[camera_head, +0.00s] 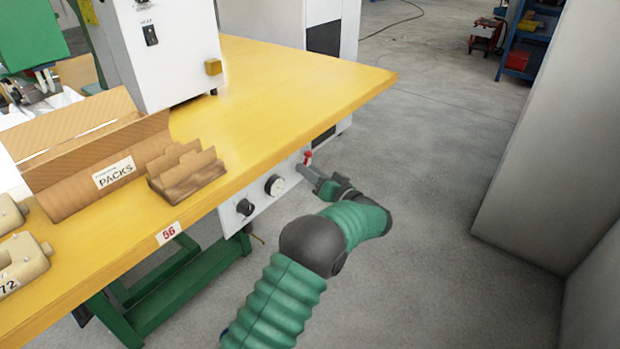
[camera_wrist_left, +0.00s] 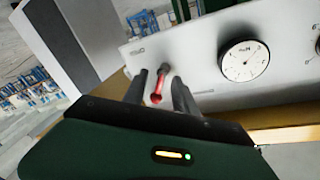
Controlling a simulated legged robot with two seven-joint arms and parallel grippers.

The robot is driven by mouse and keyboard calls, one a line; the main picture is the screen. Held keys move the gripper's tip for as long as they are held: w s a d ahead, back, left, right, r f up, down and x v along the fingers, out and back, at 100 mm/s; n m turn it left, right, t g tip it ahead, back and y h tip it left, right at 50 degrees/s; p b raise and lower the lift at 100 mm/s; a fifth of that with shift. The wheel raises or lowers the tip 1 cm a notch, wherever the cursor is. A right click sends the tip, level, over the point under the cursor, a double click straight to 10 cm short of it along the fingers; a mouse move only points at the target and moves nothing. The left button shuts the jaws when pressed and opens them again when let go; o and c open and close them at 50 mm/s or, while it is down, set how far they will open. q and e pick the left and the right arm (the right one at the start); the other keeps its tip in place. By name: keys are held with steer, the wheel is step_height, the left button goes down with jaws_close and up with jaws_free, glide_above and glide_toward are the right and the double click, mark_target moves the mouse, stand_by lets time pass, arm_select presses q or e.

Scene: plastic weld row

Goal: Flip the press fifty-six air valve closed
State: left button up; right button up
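The air valve has a small red lever (camera_head: 307,157) on the white panel (camera_head: 262,196) under the front edge of the yellow press table; the table carries a "56" label (camera_head: 168,233). In the left wrist view the red lever (camera_wrist_left: 157,90) shows close up, pointing from the panel toward my gripper. My left gripper (camera_head: 309,174) is at the valve. Its two dark fingers (camera_wrist_left: 160,92) are apart, one on each side of the lever, with small gaps seen. Whether they touch it I cannot tell. My right gripper is not in view.
A round gauge (camera_head: 274,186) and a black knob (camera_head: 244,207) sit on the same panel, left of the valve. The yellow tabletop (camera_head: 290,85) overhangs them. A cardboard "PACKS" box (camera_head: 70,185) stands on the table. A grey wall (camera_head: 545,140) stands right; the floor between is clear.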

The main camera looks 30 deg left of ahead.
arm_select(q)
steer(key=shift+a+r, duration=0.1)
jaws_close()
stand_by(0.3)
